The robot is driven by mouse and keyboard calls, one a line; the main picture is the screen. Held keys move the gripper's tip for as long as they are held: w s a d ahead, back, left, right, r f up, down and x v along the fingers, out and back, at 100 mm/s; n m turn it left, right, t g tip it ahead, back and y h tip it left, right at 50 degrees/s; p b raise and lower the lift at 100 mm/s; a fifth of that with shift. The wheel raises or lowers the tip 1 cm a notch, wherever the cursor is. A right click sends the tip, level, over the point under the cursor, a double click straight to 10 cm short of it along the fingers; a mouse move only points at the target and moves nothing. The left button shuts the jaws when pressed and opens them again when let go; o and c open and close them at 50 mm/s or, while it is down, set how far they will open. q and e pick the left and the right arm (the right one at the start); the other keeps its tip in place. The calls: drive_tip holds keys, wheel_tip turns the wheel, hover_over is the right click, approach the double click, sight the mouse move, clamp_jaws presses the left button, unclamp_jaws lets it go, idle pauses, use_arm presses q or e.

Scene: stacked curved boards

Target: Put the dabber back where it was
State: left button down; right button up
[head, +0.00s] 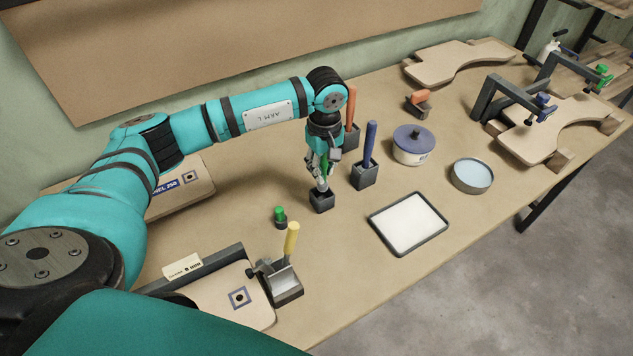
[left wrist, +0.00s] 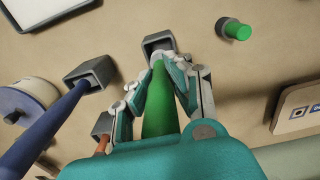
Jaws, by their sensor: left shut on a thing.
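The dabber with a green handle (left wrist: 160,108) is in my left gripper (head: 322,181), which is shut on it. In the head view, the fingers hide most of the dabber, which stands roughly upright. A small dark square holder (head: 321,202) is directly beneath the fingers; it also shows in the left wrist view (left wrist: 158,41). The dabber's lower end is at or just over the holder's opening; I cannot tell how deep it sits. A blue-handled dabber (head: 370,143) and an orange-handled one (head: 351,106) stand in similar holders behind. My right gripper is out of view.
A small green-capped item (head: 280,216) stands left of the holder. A white tray (head: 408,222), a round tin (head: 471,176) and a lidded pot (head: 412,145) are to the right. A yellow-handled tool (head: 291,240) rises near the front. Clamped boards (head: 545,132) lie far right.

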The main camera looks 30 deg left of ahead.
use_arm(q)
drive_tip(key=shift+f, duration=0.95)
wheel_tip(320, 180, down, 4)
drive_tip(key=shift+s+r+p, duration=0.1)
drive_tip(key=shift+r+p, duration=0.05)
drive_tip(key=shift+p, duration=0.75)
drive_tip(key=shift+f+b, duration=0.3)
drive_tip(key=c, duration=1.2)
unclamp_jaws()
drive_tip(key=shift+c, duration=0.2)
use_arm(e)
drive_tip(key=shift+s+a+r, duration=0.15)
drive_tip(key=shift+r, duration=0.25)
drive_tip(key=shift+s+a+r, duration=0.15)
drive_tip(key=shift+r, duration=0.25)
use_arm(q)
drive_tip(key=shift+r, duration=0.1)
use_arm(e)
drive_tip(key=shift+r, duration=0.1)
